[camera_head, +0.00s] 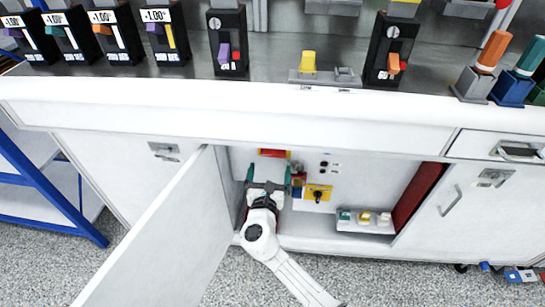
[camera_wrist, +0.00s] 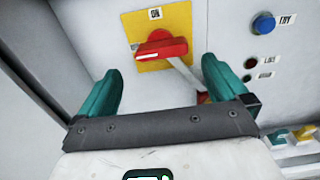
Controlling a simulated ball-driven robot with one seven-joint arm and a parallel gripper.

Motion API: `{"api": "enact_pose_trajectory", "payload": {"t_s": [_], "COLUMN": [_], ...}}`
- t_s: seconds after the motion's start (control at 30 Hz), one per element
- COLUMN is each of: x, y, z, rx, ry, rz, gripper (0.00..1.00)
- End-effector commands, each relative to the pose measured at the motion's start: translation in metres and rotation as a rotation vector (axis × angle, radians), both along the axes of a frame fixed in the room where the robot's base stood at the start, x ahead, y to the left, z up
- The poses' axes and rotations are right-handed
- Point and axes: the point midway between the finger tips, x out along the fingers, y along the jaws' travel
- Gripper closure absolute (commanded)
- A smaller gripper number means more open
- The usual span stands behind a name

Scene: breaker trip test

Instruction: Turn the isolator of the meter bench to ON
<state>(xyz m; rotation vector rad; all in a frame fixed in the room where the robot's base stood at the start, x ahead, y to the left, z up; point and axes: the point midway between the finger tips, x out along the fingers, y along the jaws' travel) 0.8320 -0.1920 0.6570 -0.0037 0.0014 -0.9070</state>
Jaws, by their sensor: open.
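The isolator is a red rotary handle (camera_wrist: 160,49) on a yellow plate (camera_wrist: 180,17), in the upper middle of the wrist view. Its red bar lies roughly sideways, and an ON label (camera_wrist: 154,13) sits above it on the plate. My gripper (camera_wrist: 165,85) is open, its two teal fingers apart with the handle beyond and between them in the picture; I see no contact. In the head view my gripper (camera_head: 269,176) is inside the open cabinet of the white bench (camera_head: 300,125). A red and yellow patch (camera_head: 273,153) shows just above it, and the rest there is hidden.
The open cabinet door (camera_head: 165,240) stands left of my arm. A yellow plate with a black knob (camera_head: 318,193) is right of my gripper. A blue button (camera_wrist: 264,23) is right of the isolator. A white tray (camera_head: 365,226) with small blocks lies on the cabinet floor.

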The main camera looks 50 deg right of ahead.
Motion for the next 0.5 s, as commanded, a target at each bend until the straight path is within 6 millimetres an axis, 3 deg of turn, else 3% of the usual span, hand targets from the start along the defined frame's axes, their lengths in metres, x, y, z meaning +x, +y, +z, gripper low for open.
{"api": "enact_pose_trajectory", "payload": {"t_s": [0.23, 0.5], "x": [0.028, 0.044], "y": [-0.037, -0.057], "z": [-0.001, -0.001], "rx": [0.001, 0.002], "ry": [-0.003, -0.002], "rz": [-0.004, -0.001], "gripper": [0.0, 0.0]}}
